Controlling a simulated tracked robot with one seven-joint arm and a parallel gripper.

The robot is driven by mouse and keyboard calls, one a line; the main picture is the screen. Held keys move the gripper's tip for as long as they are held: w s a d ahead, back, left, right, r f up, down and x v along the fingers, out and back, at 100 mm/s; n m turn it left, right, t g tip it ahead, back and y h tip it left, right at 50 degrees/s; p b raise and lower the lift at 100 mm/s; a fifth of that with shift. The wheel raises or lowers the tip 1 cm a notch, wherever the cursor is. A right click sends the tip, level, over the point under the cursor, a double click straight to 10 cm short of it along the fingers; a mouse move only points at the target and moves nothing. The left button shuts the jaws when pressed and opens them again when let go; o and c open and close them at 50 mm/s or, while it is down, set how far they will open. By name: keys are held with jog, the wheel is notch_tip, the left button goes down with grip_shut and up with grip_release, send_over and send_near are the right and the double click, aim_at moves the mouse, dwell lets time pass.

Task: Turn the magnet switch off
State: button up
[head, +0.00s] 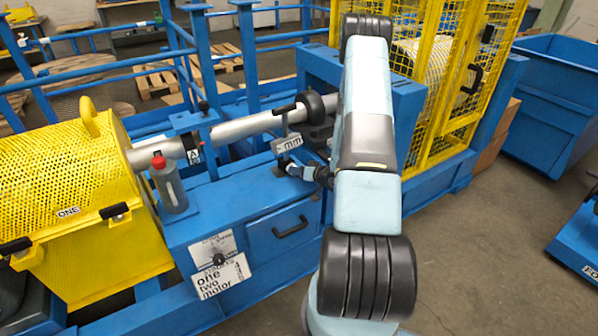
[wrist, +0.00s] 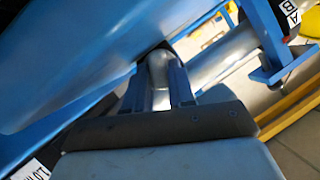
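I cannot pick out the magnet switch for certain in either view. In the head view, a small box marked "mm" (head: 287,143) stands under the silver shaft (head: 255,124), and my gripper (head: 290,167) reaches left just below it, partly hidden by my arm. In the wrist view, the two dark fingers of my gripper (wrist: 158,90) stand apart. A rounded silver piece (wrist: 160,68) shows between them. I cannot tell whether they touch it.
A yellow mesh guard (head: 70,180) with a lifting loop covers the left end. A grey bottle with a red cap (head: 169,183) stands on the blue frame. A plate with a black knob (head: 218,259) is on the front. A yellow cage (head: 450,90) stands at right.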

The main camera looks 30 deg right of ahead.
grip_shut()
jog(key=n+h, duration=0.1)
jog(key=n, duration=0.1)
jog(key=n+h, duration=0.1)
jog(key=shift+a+n+h, duration=0.3)
jog(key=shift+n+h, duration=0.1)
jog(key=o, duration=0.5)
grip_release()
jog(key=shift+s, duration=0.1)
